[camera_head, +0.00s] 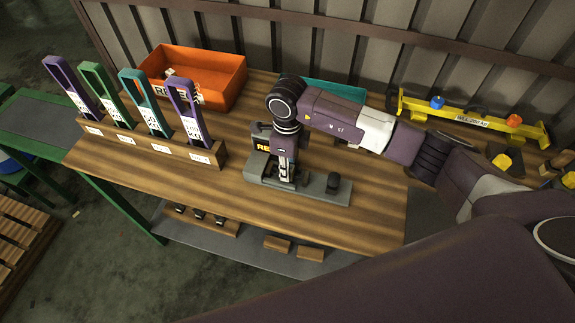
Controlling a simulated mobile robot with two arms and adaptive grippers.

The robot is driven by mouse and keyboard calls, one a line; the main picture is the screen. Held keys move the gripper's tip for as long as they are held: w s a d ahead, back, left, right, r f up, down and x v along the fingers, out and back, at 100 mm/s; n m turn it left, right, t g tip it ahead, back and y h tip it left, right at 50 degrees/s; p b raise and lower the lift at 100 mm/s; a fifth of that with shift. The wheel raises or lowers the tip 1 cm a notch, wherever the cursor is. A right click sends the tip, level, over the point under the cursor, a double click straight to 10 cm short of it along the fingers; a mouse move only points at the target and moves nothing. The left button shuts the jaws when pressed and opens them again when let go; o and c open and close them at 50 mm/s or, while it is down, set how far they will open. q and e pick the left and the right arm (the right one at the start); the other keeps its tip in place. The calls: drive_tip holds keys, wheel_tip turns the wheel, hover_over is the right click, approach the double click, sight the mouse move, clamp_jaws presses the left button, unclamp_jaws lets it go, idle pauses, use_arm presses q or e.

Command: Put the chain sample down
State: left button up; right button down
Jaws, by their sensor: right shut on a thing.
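My right gripper (285,168) points down over a grey fixture (318,190) on the wooden workbench (245,199). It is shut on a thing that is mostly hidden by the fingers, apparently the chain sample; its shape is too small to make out. The fingertips are at or just above the fixture's left part, and I cannot tell whether the held thing touches it. My left gripper is out of view.
An orange bin (222,75) stands at the back left. A wooden rack (140,140) holds several coloured tagged handles. A teal bin (335,90) sits behind my arm. A yellow beam (470,116) lies at the back right. The front bench strip is clear.

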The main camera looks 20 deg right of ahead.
drive_tip(key=shift+f+b, duration=0.2)
drive_tip(key=shift+b, duration=0.1)
drive_tip(key=c, duration=2)
unclamp_jaws()
drive_tip(key=shift+r, duration=0.1)
